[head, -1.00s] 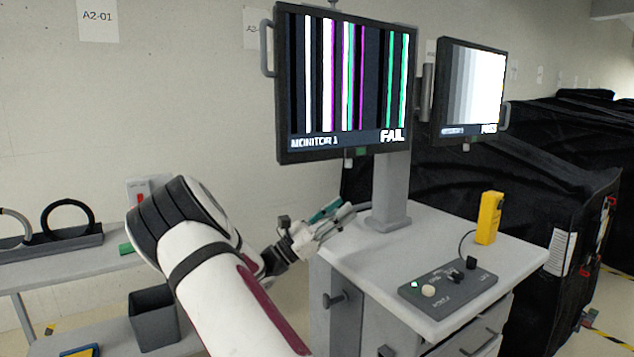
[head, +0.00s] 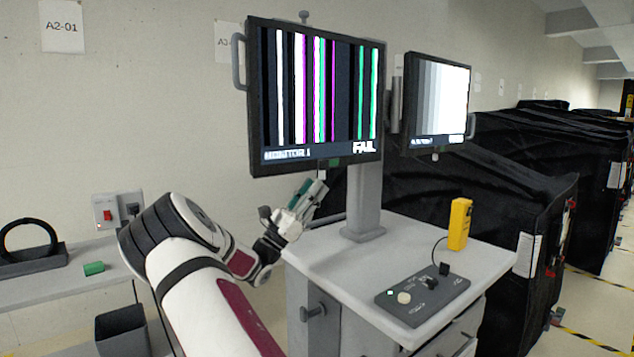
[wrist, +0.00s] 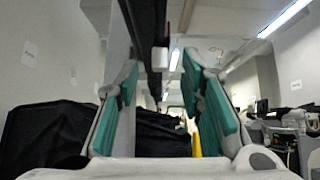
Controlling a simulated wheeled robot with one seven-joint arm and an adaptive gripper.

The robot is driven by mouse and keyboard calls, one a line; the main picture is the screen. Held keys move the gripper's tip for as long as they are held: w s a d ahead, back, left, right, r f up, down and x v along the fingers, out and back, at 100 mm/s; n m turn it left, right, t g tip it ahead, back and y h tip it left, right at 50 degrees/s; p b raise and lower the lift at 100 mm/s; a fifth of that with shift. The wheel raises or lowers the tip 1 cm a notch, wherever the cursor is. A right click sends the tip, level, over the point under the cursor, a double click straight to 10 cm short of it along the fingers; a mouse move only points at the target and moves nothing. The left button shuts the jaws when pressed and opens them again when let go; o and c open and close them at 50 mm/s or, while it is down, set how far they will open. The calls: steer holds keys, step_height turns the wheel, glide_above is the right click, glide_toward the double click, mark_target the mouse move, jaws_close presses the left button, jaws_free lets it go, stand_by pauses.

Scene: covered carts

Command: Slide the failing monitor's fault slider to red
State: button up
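The failing monitor (head: 316,95), labelled MONITOR 1 and FAIL, stands on a grey post and shows coloured vertical stripes. Under its lower edge are a small green patch (head: 336,162) and a small pale tab (head: 322,174); which position the slider is in I cannot tell. My gripper (head: 316,188) is just below that edge, pointing up, with teal finger pads. In the wrist view my gripper (wrist: 163,80) is open and empty. The monitor's dark underside (wrist: 148,25) runs above and between the fingers, with a small pale knob (wrist: 160,58) hanging from it, apart from both pads.
A second monitor (head: 437,100) with grey bars stands behind to the right. The cart top (head: 400,240) holds a control box (head: 422,300) and a yellow handheld device (head: 460,224). Black-covered carts (head: 510,180) fill the right. A side shelf (head: 60,292) is at left.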

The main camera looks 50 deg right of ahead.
steer(key=shift+x, duration=1.35)
steer(key=shift+c, duration=0.2)
steer(key=shift+g, duration=0.3)
jaws_close()
steer(key=shift+s+d, duration=0.25)
steer(key=shift+d, duration=0.65)
steer(key=shift+s+d, duration=0.25)
steer(key=shift+d, duration=0.7)
steer(key=shift+o, duration=0.2)
jaws_free()
steer(key=shift+d, duration=0.1)
steer(key=v, duration=1.2)
